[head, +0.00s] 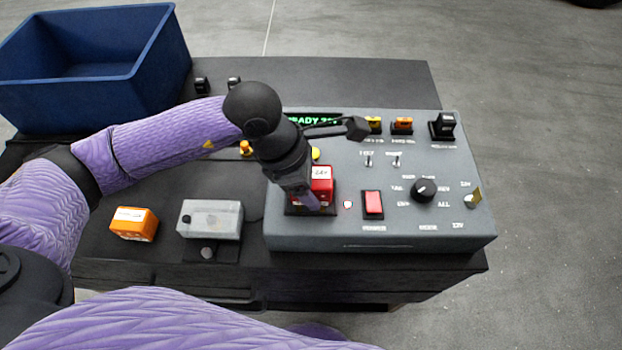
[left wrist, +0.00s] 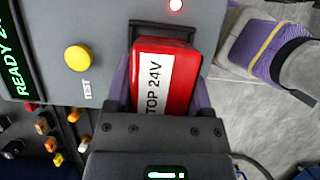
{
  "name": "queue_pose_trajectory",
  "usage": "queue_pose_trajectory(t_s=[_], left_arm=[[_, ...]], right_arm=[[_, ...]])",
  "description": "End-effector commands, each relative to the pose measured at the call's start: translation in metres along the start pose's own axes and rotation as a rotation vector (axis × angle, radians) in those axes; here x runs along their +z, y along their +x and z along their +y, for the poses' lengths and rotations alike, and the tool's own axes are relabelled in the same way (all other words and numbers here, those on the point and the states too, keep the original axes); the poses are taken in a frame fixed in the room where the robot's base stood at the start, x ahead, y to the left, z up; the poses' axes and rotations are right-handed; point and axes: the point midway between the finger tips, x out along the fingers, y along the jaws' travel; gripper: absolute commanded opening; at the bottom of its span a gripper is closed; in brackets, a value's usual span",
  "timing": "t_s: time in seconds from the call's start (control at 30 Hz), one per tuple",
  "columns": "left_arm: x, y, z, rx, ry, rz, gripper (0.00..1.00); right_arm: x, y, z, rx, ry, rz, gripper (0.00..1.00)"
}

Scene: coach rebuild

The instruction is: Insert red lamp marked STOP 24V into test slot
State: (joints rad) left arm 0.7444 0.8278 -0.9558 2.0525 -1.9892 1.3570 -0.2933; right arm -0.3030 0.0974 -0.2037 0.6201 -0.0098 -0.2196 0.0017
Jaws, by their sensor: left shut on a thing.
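The red lamp (left wrist: 178,75) has a white label, of which "TOP 24V" can be read in the left wrist view. In the head view the lamp (head: 322,180) is at the left front of the grey test panel (head: 440,220), over a dark slot frame (head: 296,209). The slot frame (left wrist: 165,27) also shows past the lamp's far end in the left wrist view. My left gripper (head: 308,200) is shut on the lamp, fingers on both its sides. The lamp hides most of the slot, so I cannot tell how deep it sits. My right gripper is not in view.
The panel carries a green READY display (head: 313,120), a yellow TEST button (left wrist: 77,58), a red rocker switch (head: 372,203) and a black knob (head: 423,190). An orange lamp (head: 134,224) and a grey box (head: 211,219) stand left. A blue bin (head: 95,90) is at back left.

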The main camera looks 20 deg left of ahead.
Motion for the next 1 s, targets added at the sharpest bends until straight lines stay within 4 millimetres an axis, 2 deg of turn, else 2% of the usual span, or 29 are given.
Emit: queue_pose_trajectory(t_s=[0.6,0.63,0.7,0.87,1.0], left_arm=[[-0.005,0.011,0.000,0.000,0.000,0.000,0.02],[-0.005,0.011,0.000,0.000,0.000,-0.001,0.69],[-0.004,0.011,0.000,0.000,0.000,0.000,0.82],[-0.004,0.011,0.000,0.000,0.000,0.000,0.82],[-0.003,-0.005,0.000,0.003,0.000,0.000,0.82]], right_arm=[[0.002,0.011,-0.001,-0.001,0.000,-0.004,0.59],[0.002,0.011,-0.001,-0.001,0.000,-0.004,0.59],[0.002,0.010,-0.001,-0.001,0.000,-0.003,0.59],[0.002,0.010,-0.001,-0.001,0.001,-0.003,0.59],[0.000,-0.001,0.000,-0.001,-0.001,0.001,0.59]])
